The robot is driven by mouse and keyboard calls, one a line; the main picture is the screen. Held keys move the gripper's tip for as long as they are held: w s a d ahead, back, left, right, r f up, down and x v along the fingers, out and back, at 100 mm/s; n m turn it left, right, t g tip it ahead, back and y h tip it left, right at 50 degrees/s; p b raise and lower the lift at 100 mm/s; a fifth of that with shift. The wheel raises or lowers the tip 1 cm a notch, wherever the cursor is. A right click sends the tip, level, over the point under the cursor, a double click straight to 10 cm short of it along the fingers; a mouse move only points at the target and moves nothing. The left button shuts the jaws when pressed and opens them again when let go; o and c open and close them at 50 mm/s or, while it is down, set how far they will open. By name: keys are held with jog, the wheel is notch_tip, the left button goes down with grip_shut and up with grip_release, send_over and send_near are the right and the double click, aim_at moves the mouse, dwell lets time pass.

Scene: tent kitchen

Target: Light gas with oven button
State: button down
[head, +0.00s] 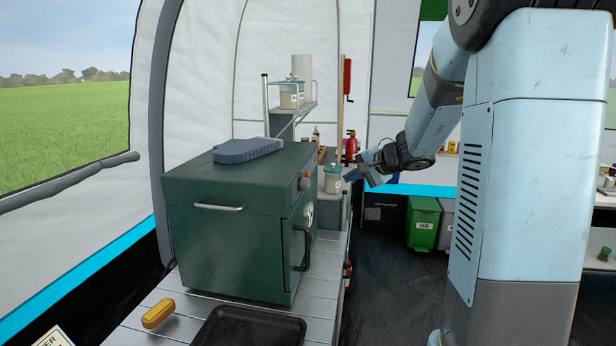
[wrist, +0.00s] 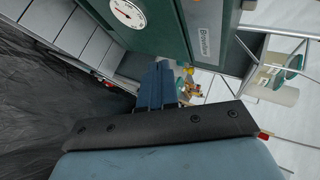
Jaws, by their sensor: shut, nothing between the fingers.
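The dark green oven (head: 225,235) stands on the slatted counter at the left, with a lidded top and a door handle (head: 303,248) on its right-hand front. An orange-red button or knob (head: 305,182) sits high on that front, above a round white gauge (head: 309,214). The gauge (wrist: 127,12) and a nameplate (wrist: 203,40) also show in the wrist view; the knob cannot be made out there. My gripper (head: 347,179) is beyond the oven front, right of the knob and apart from it. Its blue-grey fingers (wrist: 157,85) are together and empty.
A lidded jar (head: 333,180) stands on the counter close to my gripper. A grey-blue slab (head: 247,150) lies on the oven. A black tray (head: 250,328) and a yellow-handled object (head: 158,313) lie in front. The floor (head: 390,285) right of the counter is clear.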

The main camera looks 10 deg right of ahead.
aim_at(307, 175)
jog(key=w+a, duration=0.3)
jog(key=a, duration=0.4)
jog(key=shift+a, duration=0.15)
dwell(0.7)
dwell(1.5)
jog(key=shift+a, duration=0.4)
jog(key=shift+w+a, duration=0.2)
jog(key=shift+a, duration=0.2)
dwell(0.9)
jog(key=shift+d, duration=0.1)
jog(key=shift+s+d, duration=0.35)
jog(key=shift+d, duration=0.35)
jog(key=shift+d, duration=0.1)
